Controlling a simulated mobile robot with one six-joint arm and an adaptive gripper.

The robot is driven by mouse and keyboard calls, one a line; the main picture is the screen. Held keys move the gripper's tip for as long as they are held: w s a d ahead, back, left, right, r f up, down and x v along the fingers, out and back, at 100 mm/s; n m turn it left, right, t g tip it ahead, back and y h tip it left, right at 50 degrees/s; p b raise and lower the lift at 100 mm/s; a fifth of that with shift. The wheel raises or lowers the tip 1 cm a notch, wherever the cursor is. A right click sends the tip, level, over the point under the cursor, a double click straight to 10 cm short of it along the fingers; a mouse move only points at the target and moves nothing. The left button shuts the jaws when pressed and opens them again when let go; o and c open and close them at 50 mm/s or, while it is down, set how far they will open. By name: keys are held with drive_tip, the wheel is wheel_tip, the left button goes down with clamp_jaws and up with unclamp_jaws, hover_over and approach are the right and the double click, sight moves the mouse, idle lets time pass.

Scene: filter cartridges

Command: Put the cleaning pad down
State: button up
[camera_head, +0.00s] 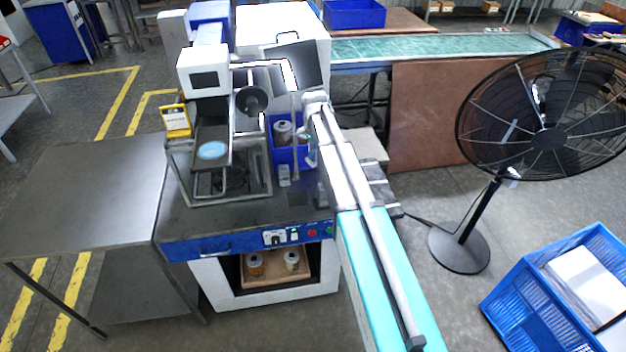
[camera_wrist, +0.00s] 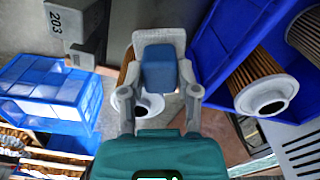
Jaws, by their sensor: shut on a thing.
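The cleaning pad (camera_wrist: 160,69) shows in the wrist view as a blue block with a grey, rounded part around it. My gripper (camera_wrist: 161,92) has one finger on each side of it and is shut on it. A filter cartridge (camera_wrist: 149,106) with a white end and dark hole shows partly behind the pad; whether they touch I cannot tell. In the head view the pad cannot be made out, and my gripper is mostly hidden by my arm beside the blue bin on the machine.
A blue bin (camera_wrist: 213,72) holds brown pleated cartridges (camera_wrist: 262,84), close right of my gripper. A blue crate (camera_wrist: 50,88) stands left. In the head view, a bare steel table (camera_head: 85,185) adjoins the machine's left side. A fan (camera_head: 548,125) stands right.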

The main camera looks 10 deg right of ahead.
drive_tip(key=shift+f+b, duration=2.55)
drive_tip(key=shift+f, duration=0.35)
drive_tip(key=shift+f, duration=0.1)
wheel_tip(320, 180, down, 4)
drive_tip(key=b, duration=0.4)
drive_tip(key=shift+f, duration=0.15)
drive_tip(key=shift+f+b, duration=0.15)
drive_tip(key=shift+b, duration=0.25)
drive_tip(key=o, duration=1)
drive_tip(key=shift+r, duration=0.2)
wheel_tip(320, 180, up, 12)
drive_tip(key=p, duration=1.2)
